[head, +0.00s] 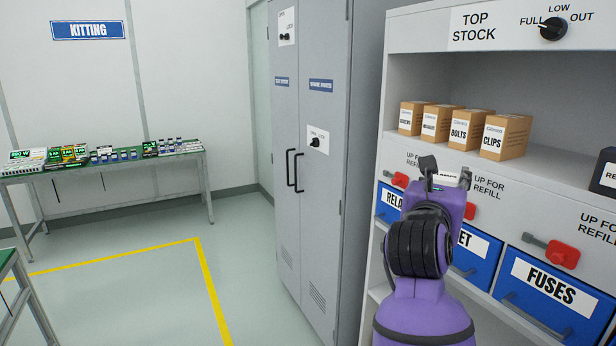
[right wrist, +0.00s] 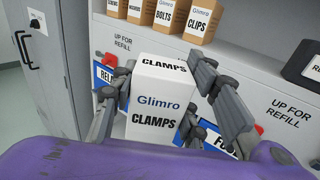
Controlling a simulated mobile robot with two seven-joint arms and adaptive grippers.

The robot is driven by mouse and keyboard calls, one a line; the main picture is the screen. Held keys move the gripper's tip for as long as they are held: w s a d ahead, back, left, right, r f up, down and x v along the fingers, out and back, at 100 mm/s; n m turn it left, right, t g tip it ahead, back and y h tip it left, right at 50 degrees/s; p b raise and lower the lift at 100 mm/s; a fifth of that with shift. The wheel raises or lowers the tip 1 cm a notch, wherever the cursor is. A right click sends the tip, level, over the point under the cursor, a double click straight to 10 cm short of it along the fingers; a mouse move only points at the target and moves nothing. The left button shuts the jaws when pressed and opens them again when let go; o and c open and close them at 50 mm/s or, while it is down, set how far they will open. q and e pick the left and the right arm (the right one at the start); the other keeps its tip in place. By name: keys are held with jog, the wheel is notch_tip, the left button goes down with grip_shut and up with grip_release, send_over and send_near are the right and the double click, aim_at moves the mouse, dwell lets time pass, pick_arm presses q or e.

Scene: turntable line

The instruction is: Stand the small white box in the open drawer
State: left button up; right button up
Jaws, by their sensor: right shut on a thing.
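The small white box (right wrist: 160,102) is printed "Glimro CLAMPS" and stands roughly upright between the fingers of my right gripper (right wrist: 164,80) in the right wrist view. The fingers press on its left and right sides. In the head view my right gripper (head: 447,173) is in front of the grey shelf unit, and only a sliver of the box's printed top shows; my wrist hides the rest. Blue drawers (head: 549,295) sit in a row below, with "FUSES" clearest; none visibly stands open. My left gripper is not in view.
Brown cartons (head: 505,137) stand on the top shelf (head: 552,177). Red latches (head: 562,254) stick out above the blue drawers. A dark box (head: 606,172) is at the right edge. A tall grey cabinet (head: 310,190) stands left of the shelf unit.

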jog(key=s+a+f+n+t+y, duration=0.1)
jog(key=s+a+f+n+y, duration=0.2)
jog(key=s+f, duration=0.6)
jog(key=s+a+f+n+t+y, duration=0.1)
jog(key=s+a+f+n+y, duration=0.2)
jog(key=s+a+f+y, duration=0.3)
jog(key=s+f, duration=0.4)
jog(key=f, duration=0.6)
jog(key=shift+f+t, duration=0.25)
jog(key=shift+t, duration=0.05)
